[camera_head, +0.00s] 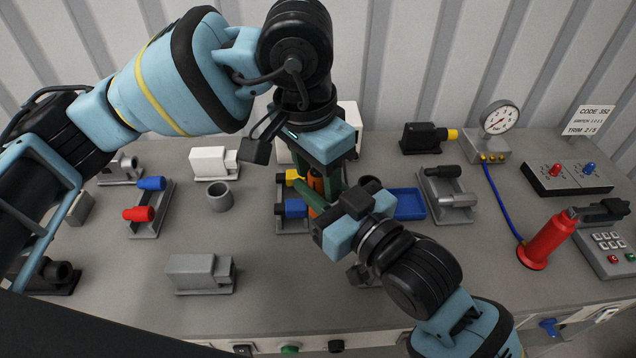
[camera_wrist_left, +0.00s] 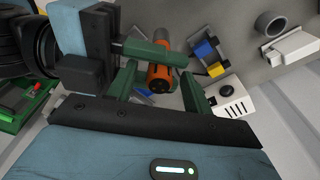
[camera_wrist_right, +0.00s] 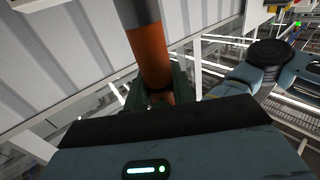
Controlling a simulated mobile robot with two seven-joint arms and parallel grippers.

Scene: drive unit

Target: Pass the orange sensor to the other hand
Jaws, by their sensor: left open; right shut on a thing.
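The orange sensor (camera_head: 316,190), a cylinder with a dark grey end, is held above the workbench near the middle of the head view, partly hidden by fingers. My right gripper (camera_head: 308,195) is shut on it. The right wrist view shows the orange body (camera_wrist_right: 152,55) standing out from the right fingers (camera_wrist_right: 158,95). My left gripper (camera_head: 326,182) comes from above and is open. In the left wrist view, the sensor (camera_wrist_left: 160,77) lies between the two spread left fingers (camera_wrist_left: 158,82), with a right finger crossing beside it. I cannot tell whether the left fingers touch it.
A fixture with blue and yellow plugs (camera_head: 293,208) stands just below the grippers. A blue tray (camera_head: 408,204) and a grey fixture (camera_head: 448,195) stand to the right. Grey blocks (camera_head: 200,273) and a ring (camera_head: 219,197) stand left.

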